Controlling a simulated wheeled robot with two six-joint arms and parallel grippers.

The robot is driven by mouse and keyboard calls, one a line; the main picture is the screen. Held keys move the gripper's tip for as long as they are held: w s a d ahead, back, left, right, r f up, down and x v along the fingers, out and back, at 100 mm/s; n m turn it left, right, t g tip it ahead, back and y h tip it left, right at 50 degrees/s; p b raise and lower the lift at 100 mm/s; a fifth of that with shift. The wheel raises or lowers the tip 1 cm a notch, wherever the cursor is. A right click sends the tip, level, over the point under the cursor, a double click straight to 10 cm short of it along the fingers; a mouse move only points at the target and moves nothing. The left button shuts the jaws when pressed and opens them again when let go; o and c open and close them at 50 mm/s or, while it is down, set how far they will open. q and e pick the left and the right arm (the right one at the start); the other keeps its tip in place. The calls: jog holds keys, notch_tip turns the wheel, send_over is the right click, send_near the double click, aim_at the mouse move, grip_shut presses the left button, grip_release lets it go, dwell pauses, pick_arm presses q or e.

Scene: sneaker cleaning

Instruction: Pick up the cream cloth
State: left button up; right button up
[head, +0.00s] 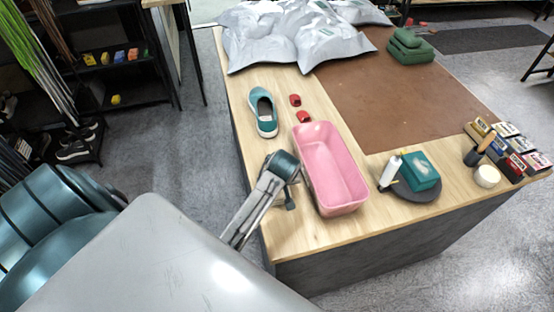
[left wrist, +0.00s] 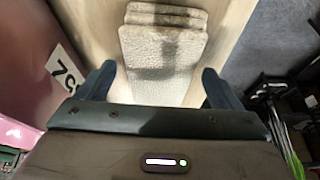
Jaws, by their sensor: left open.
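The cream cloth (left wrist: 163,50) is a folded, textured pad lying flat on the pale wooden tabletop (left wrist: 225,45) in the left wrist view. Its far end shows several stacked folds. My left gripper (left wrist: 157,82) is open above the cloth, with one dark finger on each side of its near part. I see no contact between fingers and cloth. In the head view my left gripper (head: 289,198) points down just left of the pink bin, and I cannot make out the cloth there. My right gripper is in neither view.
The pink bin (head: 333,170) stands close to my left gripper's right. A teal shoe (head: 264,112) and red items (head: 304,117) lie beyond. A dark round tray (head: 410,190) holds a teal box and white bottle. The table's left edge is close by.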

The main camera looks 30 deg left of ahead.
pick_arm(q)
jog(key=shift+w+a+f, duration=0.15)
jog(key=shift+f, duration=0.35)
jog(key=c, duration=1.1)
jog(key=shift+o, duration=0.2)
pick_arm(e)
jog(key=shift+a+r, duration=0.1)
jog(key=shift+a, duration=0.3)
pick_arm(q)
jog(key=shift+r, duration=0.1)
